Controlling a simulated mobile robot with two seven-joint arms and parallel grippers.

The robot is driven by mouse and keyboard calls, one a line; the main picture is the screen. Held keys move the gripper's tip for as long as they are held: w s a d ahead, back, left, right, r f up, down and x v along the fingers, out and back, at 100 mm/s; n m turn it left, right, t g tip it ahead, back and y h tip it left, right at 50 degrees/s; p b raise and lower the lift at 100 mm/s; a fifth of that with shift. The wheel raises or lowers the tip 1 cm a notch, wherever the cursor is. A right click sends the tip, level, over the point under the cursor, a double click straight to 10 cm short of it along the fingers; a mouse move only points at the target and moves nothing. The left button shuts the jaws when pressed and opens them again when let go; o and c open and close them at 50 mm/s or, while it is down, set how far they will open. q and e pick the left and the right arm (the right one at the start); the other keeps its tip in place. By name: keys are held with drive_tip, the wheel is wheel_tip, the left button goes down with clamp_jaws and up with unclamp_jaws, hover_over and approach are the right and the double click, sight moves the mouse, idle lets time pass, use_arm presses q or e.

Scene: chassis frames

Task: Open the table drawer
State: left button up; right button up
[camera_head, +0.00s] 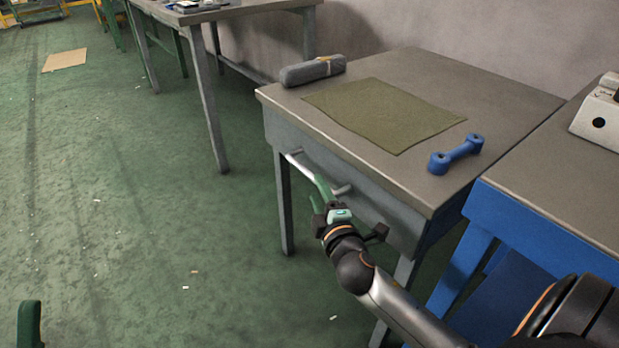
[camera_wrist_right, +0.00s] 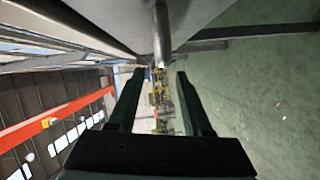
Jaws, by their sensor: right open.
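The grey metal table (camera_head: 480,95) stands against the wall. Its drawer front (camera_head: 375,205) is in the side facing me and looks flush, with no gap that I can see. A pale bar handle (camera_head: 305,168) sticks out from it. My right gripper (camera_head: 318,195) is open at the handle's near end, its green fingers pointing along the front. In the right wrist view, the handle bar (camera_wrist_right: 161,35) lies ahead, in line with the space between the two open fingers (camera_wrist_right: 159,75); I cannot tell if they touch it. A green piece of my left gripper (camera_head: 28,325) shows at the lower left edge.
On the tabletop lie an olive mat (camera_head: 385,115), a grey roll (camera_head: 312,71) and a blue dumbbell-shaped part (camera_head: 456,154). A blue-framed bench (camera_head: 545,170) stands close at the right. Another workbench (camera_head: 215,12) is at the back. The green floor at left is mostly clear.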

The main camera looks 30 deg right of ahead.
sight(310, 172)
drive_tip(key=b+x, duration=0.1)
drive_tip(key=x, duration=0.6)
drive_tip(key=shift+w+f+b, duration=0.1)
drive_tip(key=shift+w+b, duration=0.05)
drive_tip(key=shift+b, duration=0.15)
clamp_jaws()
idle(1.1)
